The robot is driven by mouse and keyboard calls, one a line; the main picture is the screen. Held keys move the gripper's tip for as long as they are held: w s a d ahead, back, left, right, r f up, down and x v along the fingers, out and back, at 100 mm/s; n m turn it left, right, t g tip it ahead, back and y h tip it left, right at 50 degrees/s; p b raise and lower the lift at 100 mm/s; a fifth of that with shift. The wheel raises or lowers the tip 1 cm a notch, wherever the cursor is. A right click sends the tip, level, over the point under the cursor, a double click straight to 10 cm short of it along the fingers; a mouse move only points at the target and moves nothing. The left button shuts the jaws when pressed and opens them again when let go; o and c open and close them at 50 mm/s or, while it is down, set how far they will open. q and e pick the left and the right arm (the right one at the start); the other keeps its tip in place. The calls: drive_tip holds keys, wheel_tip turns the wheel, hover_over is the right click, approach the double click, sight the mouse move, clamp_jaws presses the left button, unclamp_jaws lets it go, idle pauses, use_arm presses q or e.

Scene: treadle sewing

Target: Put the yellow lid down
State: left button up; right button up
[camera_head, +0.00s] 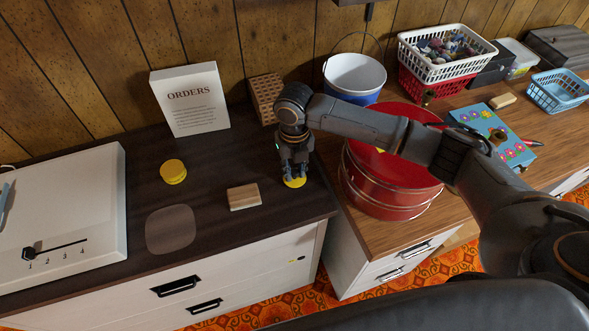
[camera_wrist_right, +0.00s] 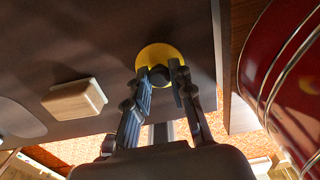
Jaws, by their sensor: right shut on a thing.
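The yellow lid (camera_head: 295,183) is round, with a dark knob that shows in the wrist view (camera_wrist_right: 146,55). My right gripper (camera_head: 293,171) points down over the dark cabinet top, near its right edge. Its fingers (camera_wrist_right: 161,74) are closed around the lid's knob in the wrist view. The lid is at the cabinet top; I cannot tell whether it touches the surface. A yellow round tin (camera_head: 173,172) stands farther left on the same top. My left gripper is not in view.
A wooden block (camera_head: 244,197) lies just left of the lid, and a translucent grey pad (camera_head: 170,230) lies farther left. A white ORDERS sign (camera_head: 190,99) and perforated wooden block (camera_head: 264,97) stand behind. A large red drum (camera_head: 392,188) stands close on the right.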

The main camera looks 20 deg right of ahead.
sight(294, 172)
drive_tip(key=shift+f, duration=0.5)
drive_tip(key=shift+f, duration=0.15)
drive_tip(key=o, duration=0.9)
drive_tip(key=shift+o, duration=0.2)
wheel_tip(294, 172, up, 12)
drive_tip(key=b, duration=0.1)
drive_tip(key=shift+r, duration=0.2)
